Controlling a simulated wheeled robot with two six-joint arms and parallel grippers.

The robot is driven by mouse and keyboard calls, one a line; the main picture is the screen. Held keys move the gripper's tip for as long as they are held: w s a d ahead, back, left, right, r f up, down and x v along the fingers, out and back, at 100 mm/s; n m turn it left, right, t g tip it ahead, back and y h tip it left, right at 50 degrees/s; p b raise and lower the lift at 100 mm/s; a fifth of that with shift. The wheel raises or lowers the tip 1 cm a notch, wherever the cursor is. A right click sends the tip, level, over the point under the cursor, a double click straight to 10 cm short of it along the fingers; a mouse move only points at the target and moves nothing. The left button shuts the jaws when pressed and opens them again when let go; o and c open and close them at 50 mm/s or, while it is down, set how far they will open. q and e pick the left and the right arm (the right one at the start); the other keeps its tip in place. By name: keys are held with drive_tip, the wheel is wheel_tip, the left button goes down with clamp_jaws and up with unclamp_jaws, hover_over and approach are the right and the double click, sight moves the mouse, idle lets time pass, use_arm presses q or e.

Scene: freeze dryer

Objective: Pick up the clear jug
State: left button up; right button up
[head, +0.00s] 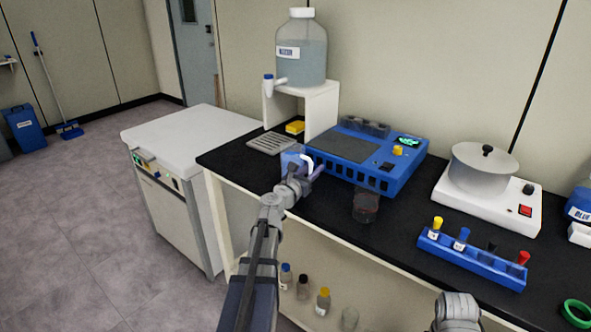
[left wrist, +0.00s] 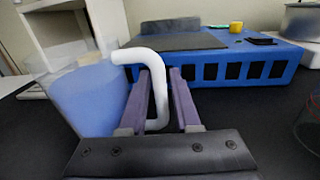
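The clear jug (left wrist: 85,95) holds blue liquid and has a white handle (left wrist: 158,88). It stands on the black bench in front of the blue device, and in the head view the jug (head: 292,160) is partly hidden by my left gripper (head: 303,172). In the left wrist view the purple fingers of my left gripper (left wrist: 160,100) are apart, one on each side of the handle's upright part. A gap shows between the handle and the right finger. My right gripper is not in view; only a grey part of that arm shows at the bottom.
A blue device (head: 365,160) stands behind the jug, with a drip grate (head: 270,143) and a white stand (head: 318,115) bearing a large bottle (head: 302,55) to the left. A dark clear beaker (head: 366,206) stands to the right. A blue vial rack (head: 470,260) is farther right.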

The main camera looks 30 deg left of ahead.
use_arm(q)
drive_tip(key=shift+w, duration=0.7)
drive_tip(key=shift+c, duration=0.3)
clamp_jaws()
idle(0.5)
